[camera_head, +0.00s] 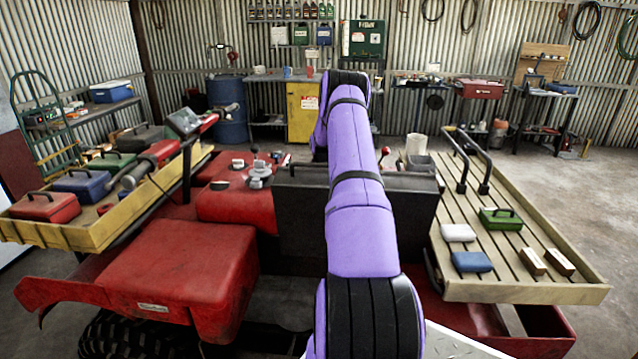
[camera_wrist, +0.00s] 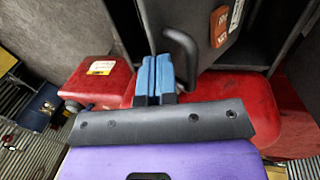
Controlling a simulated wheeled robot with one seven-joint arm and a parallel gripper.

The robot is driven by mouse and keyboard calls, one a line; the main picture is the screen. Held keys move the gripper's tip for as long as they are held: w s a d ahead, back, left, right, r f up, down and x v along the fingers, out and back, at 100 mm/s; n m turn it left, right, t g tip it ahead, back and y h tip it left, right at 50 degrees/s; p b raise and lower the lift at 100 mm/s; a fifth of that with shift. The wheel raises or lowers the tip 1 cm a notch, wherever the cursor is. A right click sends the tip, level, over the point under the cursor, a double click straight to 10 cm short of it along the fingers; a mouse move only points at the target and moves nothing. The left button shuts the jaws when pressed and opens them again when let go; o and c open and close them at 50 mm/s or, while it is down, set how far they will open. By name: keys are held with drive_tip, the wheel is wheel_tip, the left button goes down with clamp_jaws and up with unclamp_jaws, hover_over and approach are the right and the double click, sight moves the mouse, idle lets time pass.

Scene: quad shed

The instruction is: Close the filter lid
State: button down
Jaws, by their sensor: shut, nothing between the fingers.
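My gripper (camera_wrist: 155,77) has two blue fingers pressed together with nothing between them. A curved black handle (camera_wrist: 184,50) is just right of the fingers in the wrist view; I cannot tell whether they touch. Right of it, a dark grey panel (camera_wrist: 205,45) with orange and white labels stands at an angle beside a dark box interior (camera_wrist: 238,62). This panel looks like the filter lid, standing open. In the head view, a large black box (camera_head: 300,215) sits on the red quad, partly behind my purple arm, which hides my gripper.
The red quad seat (camera_head: 175,265) is in front. A left rack (camera_head: 90,235) holds several cases. A right slatted rack (camera_head: 500,260) holds a green case (camera_head: 500,218), smaller blocks and a black rail (camera_head: 475,160). Open floor (camera_head: 590,210) lies far right.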

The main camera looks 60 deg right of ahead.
drive_tip(key=w+d+f, duration=0.3)
drive_tip(key=d+f, duration=0.4)
drive_tip(key=f, duration=0.1)
drive_tip(key=shift+w+d+f, duration=0.15)
drive_tip(key=shift+w, duration=0.25)
drive_tip(key=v, duration=1.1)
drive_tip(key=s+a+r+t, duration=0.3)
drive_tip(key=s+a+t, duration=0.1)
drive_tip(key=s+a, duration=0.3)
drive_tip(key=shift+m, duration=0.4)
drive_tip(key=x, duration=1)
drive_tip(key=shift+a, duration=0.25)
drive_tip(key=shift+w+d+f, duration=0.4)
drive_tip(key=shift+d+f, duration=0.25)
drive_tip(key=shift+d, duration=0.1)
drive_tip(key=shift+w+d+f, duration=0.45)
drive_tip(key=shift+d+f, duration=0.15)
drive_tip(key=shift+d, duration=0.2)
